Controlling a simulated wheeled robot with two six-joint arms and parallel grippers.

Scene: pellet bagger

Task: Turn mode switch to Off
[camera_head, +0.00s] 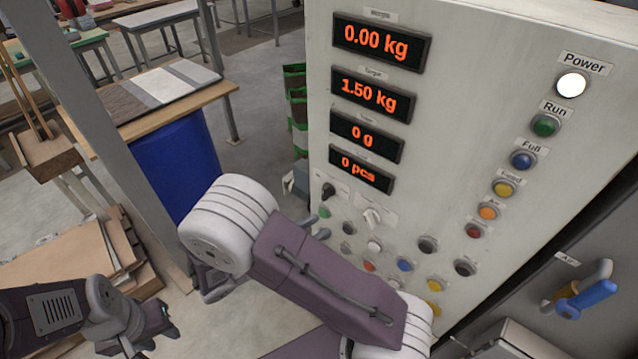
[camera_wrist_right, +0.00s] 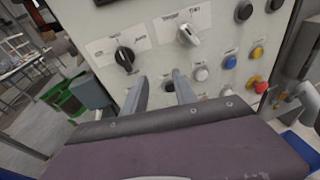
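A black rotary selector knob (camera_wrist_right: 125,58) sits on the grey panel in the right wrist view, with small labels around it that I cannot read surely. It also shows in the head view (camera_head: 328,191). A white selector knob (camera_wrist_right: 187,34) is to its right, also in the head view (camera_head: 371,217). I cannot tell from the labels which is the mode switch. My right gripper (camera_wrist_right: 159,76) is open and empty, its fingers apart, just below the two knobs in the picture. My left gripper (camera_head: 152,328) is low at the left, away from the panel; its opening is unclear.
Several coloured buttons (camera_head: 404,264) surround the knobs, with a red one (camera_wrist_right: 261,87) at the right. Red number displays (camera_head: 380,46) are above. A blue-handled valve (camera_head: 588,297) is at the lower right. A blue barrel (camera_head: 178,165) stands left of the panel.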

